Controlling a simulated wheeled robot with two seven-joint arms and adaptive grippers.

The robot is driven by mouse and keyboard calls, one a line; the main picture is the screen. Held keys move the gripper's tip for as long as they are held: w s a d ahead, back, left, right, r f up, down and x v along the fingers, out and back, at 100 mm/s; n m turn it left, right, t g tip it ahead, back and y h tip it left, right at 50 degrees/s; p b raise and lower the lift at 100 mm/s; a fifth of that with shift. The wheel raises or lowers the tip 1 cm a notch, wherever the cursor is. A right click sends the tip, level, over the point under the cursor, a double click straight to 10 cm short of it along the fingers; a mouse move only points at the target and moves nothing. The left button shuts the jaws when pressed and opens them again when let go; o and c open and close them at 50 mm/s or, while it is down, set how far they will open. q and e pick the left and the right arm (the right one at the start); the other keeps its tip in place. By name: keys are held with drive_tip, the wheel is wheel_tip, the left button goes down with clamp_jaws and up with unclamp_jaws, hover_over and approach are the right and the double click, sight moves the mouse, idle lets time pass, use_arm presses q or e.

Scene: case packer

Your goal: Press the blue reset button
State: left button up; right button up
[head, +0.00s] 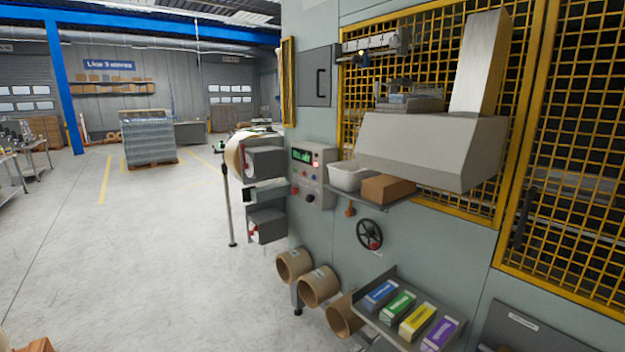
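A grey control panel (318,187) is mounted on the machine's front, left of the shelf. It has a small display with green text (301,156), a red light near its upper right and several small knobs or buttons below. A dark round control (310,198) sits low on the panel. The controls are too small for me to tell for sure which one is the blue reset button. Neither of my grippers is in view, and nothing of mine touches the panel.
A shelf (345,195) with a white bin (349,176) and a brown box (388,188) juts out right of the panel. Grey units (266,163) stick out on its left. Below are a handwheel (369,234), cardboard rolls (318,287) and a carton tray (375,334). Floor at left is open.

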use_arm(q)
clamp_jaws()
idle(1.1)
